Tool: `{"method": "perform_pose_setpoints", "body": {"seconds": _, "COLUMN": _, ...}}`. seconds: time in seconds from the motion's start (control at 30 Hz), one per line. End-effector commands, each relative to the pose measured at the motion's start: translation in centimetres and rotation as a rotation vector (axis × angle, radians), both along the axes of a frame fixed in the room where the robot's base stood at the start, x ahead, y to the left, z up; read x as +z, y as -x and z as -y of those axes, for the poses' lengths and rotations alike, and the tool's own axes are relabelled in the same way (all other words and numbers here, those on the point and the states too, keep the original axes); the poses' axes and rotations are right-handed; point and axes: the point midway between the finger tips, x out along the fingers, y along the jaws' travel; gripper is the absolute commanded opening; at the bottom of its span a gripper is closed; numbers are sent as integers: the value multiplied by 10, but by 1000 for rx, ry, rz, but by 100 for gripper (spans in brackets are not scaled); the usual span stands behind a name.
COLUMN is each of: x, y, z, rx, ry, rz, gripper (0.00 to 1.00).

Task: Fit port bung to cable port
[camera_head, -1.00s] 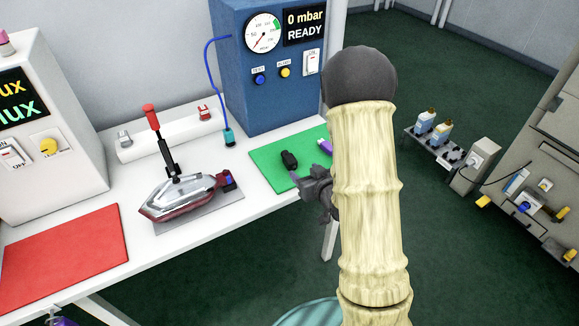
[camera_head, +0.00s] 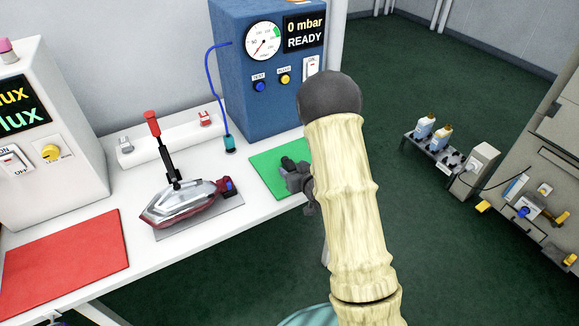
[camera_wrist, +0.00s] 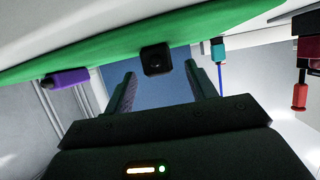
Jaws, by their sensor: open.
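A small black part (camera_head: 287,163), perhaps the port bung, rests on the green mat (camera_head: 262,178). In the wrist view the black part (camera_wrist: 157,60) shows a square end with a round recess, just beyond and between my fingertips. My gripper (camera_head: 294,177) is open, low over the mat, close to this part; the fingers (camera_wrist: 160,72) hold nothing. A purple part (camera_wrist: 68,78) lies on the mat to one side; my arm hides it in the head view. The tail lamp (camera_head: 180,203) is clamped on a grey plate. A blue piece (camera_head: 228,184) sits at its right end; I cannot make out the cable port.
A red-handled toggle clamp (camera_head: 155,135) stands over the lamp. The blue tester (camera_head: 262,105) reads 0 mbar READY; its blue hose ends in a teal fitting (camera_head: 229,144). A red mat (camera_head: 65,255) lies bare at left. A white lux box (camera_head: 45,130) stands behind it.

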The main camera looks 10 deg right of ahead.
Motion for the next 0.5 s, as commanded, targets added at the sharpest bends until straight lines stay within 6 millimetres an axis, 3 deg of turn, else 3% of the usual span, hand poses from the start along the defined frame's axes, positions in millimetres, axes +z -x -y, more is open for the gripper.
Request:
{"method": "perform_pose_setpoints", "body": {"seconds": 0.23, "x": -13, "y": -32, "z": -7, "rx": 1, "ry": 1, "rz": 0, "gripper": 56}}
{"method": "perform_pose_setpoints", "body": {"seconds": 0.5, "x": -16, "y": -37, "z": -8, "rx": 0, "ry": 0, "rz": 0, "gripper": 56}}
